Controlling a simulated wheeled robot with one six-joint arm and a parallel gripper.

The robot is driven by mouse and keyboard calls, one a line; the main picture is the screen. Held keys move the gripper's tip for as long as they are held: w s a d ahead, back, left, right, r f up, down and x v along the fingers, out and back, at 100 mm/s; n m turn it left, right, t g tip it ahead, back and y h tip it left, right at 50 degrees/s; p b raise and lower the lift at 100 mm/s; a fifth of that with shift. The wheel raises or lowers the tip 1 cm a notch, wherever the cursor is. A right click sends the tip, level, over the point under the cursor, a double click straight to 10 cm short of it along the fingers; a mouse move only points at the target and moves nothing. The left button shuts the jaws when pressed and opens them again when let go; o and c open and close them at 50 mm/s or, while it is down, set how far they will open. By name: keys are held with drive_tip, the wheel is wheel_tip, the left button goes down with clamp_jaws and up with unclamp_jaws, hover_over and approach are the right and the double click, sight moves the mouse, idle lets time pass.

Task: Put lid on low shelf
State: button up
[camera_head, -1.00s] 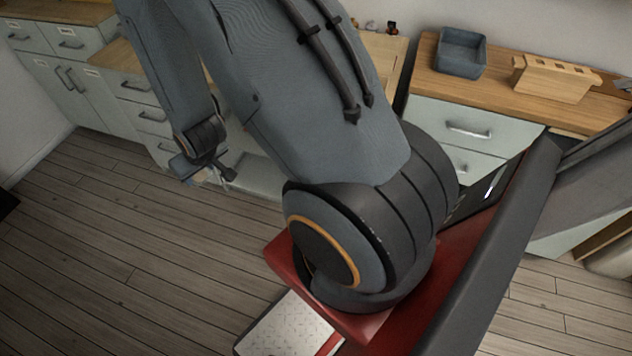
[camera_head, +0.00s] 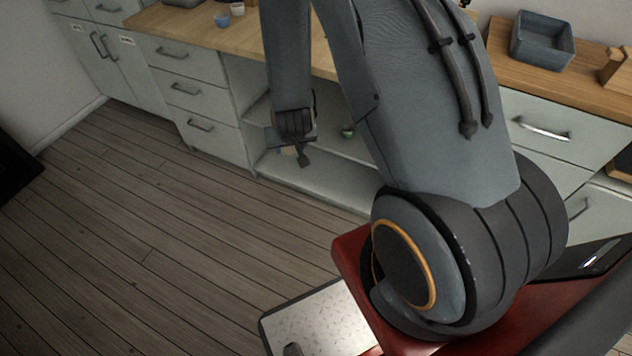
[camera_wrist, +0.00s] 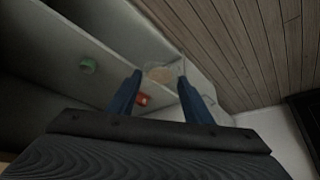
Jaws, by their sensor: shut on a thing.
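My gripper (camera_wrist: 160,78) shows two blue fingers in the wrist view, set apart and shut on a pale, faintly see-through thing, which seems to be the lid (camera_wrist: 159,72). In the head view my gripper (camera_head: 302,157) hangs in front of the open shelf unit, and the lid cannot be made out there. The low shelf (camera_head: 318,183) is the bottom board of that unit, close to the floor. My arm hides part of the unit.
A green item (camera_head: 347,132) stands inside the shelf unit; it also shows in the wrist view (camera_wrist: 88,65). A small red item (camera_wrist: 142,99) is near the left finger. Drawers (camera_head: 190,90) flank the unit's left side. The wooden floor (camera_head: 150,230) in front is clear.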

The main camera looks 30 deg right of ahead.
drive_tip(key=w+d+f+m+g+h+b, duration=0.1)
drive_tip(key=w+d+f+m+b, duration=0.2)
drive_tip(key=f+b, duration=1.05)
drive_tip(key=w+d+f+m+h+b, duration=0.15)
drive_tip(key=w+f+b, duration=0.55)
drive_tip(key=f, duration=1.1)
drive_tip(key=w+d+f+m+g+h+b, duration=0.1)
drive_tip(key=w+d+f+m+b, duration=0.15)
drive_tip(key=f+b, duration=1.15)
drive_tip(key=shift+m, duration=0.3)
drive_tip(key=w+d+b, duration=0.1)
drive_tip(key=w+d, duration=0.2)
drive_tip(key=d, duration=0.1)
drive_tip(key=w+d+f+b, duration=0.1)
drive_tip(key=w+d, duration=0.3)
drive_tip(key=w+d+f+b, duration=0.1)
drive_tip(key=w+d, duration=0.3)
drive_tip(key=shift+w+d+f, duration=0.15)
drive_tip(key=shift+d+f, duration=0.05)
drive_tip(key=shift+d, duration=0.2)
drive_tip(key=shift+f+b, duration=1.1)
drive_tip(key=shift+f, duration=0.6)
drive_tip(key=o, duration=0.6)
drive_tip(key=shift+f, duration=0.15)
drive_tip(key=o, duration=0.4)
